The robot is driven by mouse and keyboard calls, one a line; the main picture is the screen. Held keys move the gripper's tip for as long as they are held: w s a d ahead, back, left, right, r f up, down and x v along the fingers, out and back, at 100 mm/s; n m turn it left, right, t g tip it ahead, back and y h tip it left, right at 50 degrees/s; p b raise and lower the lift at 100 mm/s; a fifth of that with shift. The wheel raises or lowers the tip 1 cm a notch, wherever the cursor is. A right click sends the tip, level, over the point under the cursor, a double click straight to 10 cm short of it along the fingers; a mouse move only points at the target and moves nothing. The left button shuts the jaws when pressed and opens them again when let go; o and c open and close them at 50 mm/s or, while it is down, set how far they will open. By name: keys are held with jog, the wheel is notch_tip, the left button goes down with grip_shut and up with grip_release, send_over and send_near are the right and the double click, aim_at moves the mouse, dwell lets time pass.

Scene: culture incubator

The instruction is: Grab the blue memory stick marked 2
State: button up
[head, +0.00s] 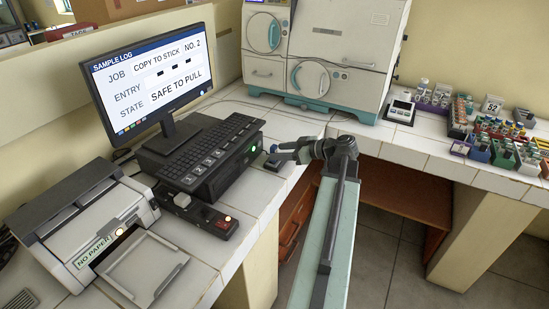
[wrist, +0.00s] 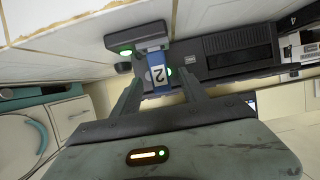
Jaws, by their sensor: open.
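The blue memory stick (wrist: 154,58) with a white label marked 2 shows in the wrist view, near the black computer box (wrist: 235,52). My gripper (wrist: 160,82) is open, with one finger on each side of the stick. The fingers look apart from it, and I cannot tell its depth between them. In the head view my gripper (head: 282,153) is at the counter's front edge, right of the computer box (head: 225,165); the stick there is too small to make out clearly. The monitor (head: 152,75) reads "COPY TO STICK NO. 2" and "SAFE TO PULL".
A small dark block with a green light (wrist: 124,50) sits beside the stick. The keyboard (head: 205,150) lies on the computer box. A printer (head: 90,225) and a button panel (head: 195,212) stand left. The incubator (head: 330,50) and tube racks (head: 505,150) are farther back.

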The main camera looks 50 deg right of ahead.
jog(key=x, duration=0.2)
jog(key=b+x, duration=0.1)
jog(key=shift+w+f, duration=0.2)
jog(key=shift+f, duration=0.25)
jog(key=shift+r, duration=0.1)
grip_shut()
